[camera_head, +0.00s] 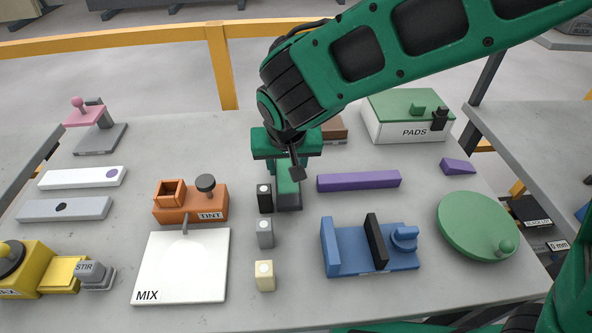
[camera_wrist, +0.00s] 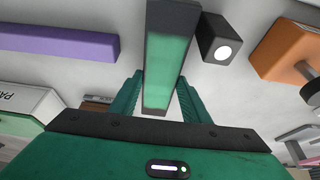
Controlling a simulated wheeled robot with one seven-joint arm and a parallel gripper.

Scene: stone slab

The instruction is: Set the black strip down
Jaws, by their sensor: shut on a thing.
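The black strip (camera_head: 289,202) is dark at its ends with a green middle on its upper face. In the wrist view the strip (camera_wrist: 172,45) runs from between the fingers away to the top edge. My gripper (camera_head: 286,163) is shut on it above the middle of the slab, fingers (camera_wrist: 160,98) on both its sides. The strip's end is close beside a small black block (camera_head: 264,197) with a white dot; whether they touch is unclear. I cannot tell whether the strip rests on the slab or hangs just above it.
The purple bar (camera_head: 358,181) lies to the right. The orange TINT holder (camera_head: 186,207) is left, with the white MIX plate (camera_head: 180,270) in front. Grey (camera_head: 265,238) and cream (camera_head: 264,280) blocks stand nearer me. A blue fixture (camera_head: 350,245) holds an upright black plate. The slab (camera_head: 300,300) is bare near its front.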

